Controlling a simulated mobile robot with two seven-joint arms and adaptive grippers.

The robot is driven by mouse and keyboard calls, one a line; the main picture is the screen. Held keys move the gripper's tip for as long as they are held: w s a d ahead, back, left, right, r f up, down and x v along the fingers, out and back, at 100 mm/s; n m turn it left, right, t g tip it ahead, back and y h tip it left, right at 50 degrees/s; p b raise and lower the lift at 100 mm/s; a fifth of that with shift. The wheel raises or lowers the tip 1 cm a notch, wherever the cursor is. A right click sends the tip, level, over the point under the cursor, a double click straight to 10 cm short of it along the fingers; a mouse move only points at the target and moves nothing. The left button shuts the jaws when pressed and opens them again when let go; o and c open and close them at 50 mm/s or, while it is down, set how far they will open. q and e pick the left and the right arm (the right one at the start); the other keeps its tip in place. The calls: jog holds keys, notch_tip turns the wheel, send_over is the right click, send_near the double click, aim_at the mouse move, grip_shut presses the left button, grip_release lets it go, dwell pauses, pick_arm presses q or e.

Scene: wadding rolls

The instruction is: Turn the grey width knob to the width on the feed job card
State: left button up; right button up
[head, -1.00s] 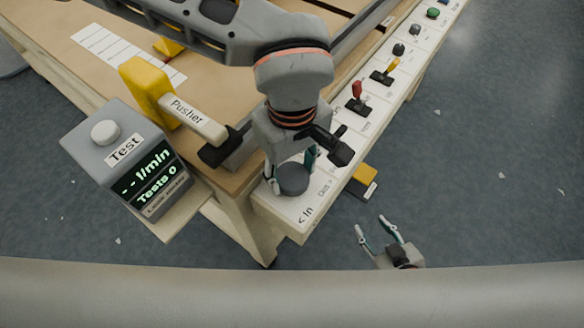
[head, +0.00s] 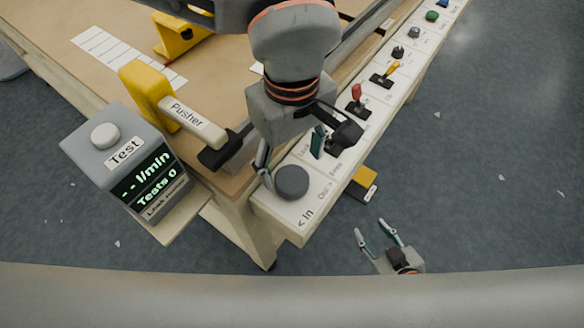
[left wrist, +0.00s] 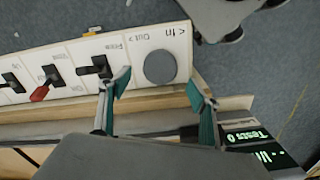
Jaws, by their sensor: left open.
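A round grey knob (head: 291,182), marked In and Out, sits at the near end of the white control panel. It also shows in the left wrist view (left wrist: 160,67), just beyond the gap between my fingertips. My left gripper (head: 291,150) is open above the knob and slightly behind it, its fingers apart with nothing between them. It also shows in the left wrist view (left wrist: 160,86). My right gripper (head: 370,227) is open and empty, low over the floor beside the panel. I see no readable job card or width value.
A grey Test box (head: 115,160) showing "-- l/min" and "Tests 0" stands left of the yellow Pusher (head: 150,90). Along the panel are a red lever (head: 356,92), a yellow lever (head: 392,66) and several small knobs. A yellow and black object (head: 364,181) lies beside the panel.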

aim_at(292, 179)
pick_arm(q)
notch_tip(292, 179, up, 7)
dwell(0.3)
dwell(0.9)
